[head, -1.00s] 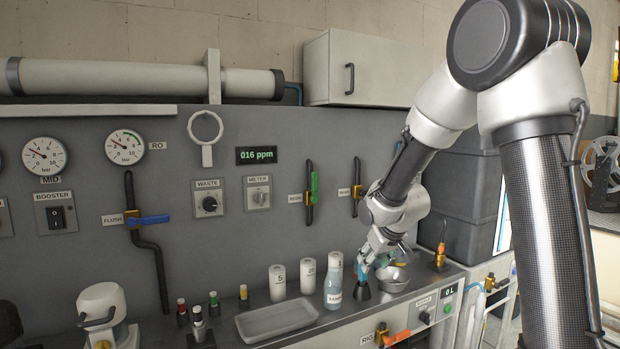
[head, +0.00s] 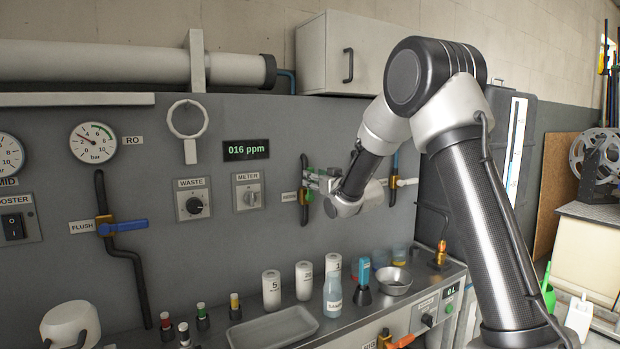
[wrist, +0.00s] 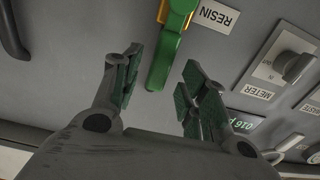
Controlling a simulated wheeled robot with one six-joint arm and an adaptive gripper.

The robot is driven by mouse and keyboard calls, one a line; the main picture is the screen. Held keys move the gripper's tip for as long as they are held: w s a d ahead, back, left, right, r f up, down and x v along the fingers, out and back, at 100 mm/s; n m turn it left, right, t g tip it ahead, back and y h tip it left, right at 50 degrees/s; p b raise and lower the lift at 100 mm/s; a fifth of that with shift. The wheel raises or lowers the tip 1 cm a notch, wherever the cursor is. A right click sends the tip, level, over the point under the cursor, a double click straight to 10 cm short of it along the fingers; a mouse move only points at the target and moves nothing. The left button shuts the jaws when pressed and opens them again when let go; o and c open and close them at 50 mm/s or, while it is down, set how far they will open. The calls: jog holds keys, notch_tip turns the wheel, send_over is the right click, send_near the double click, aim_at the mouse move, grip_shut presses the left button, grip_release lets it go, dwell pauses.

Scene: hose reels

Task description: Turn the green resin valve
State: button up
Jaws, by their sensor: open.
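The green resin valve handle (wrist: 166,58) shows in the wrist view beside its upside-down RESIN label (wrist: 215,16), with a yellow body behind it. My gripper (wrist: 161,62) is open, its two green-padded fingers on either side of the handle's free end in the picture. I see no clear contact; whether the handle is fully between the pads in depth is hard to tell. In the head view my gripper (head: 318,181) is at the resin valve's dark pipe (head: 304,164) on the grey panel and hides most of the valve.
The meter knob (head: 248,195) and waste knob (head: 194,206) are left of the valve. Another valve with a white handle (head: 405,182) is at the right, close to my wrist. Below, the bench holds several bottles, a tray (head: 272,329) and a metal bowl (head: 393,281).

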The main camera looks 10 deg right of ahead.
jog(key=shift+x, duration=1.9)
jog(key=shift+c, duration=0.2)
grip_shut()
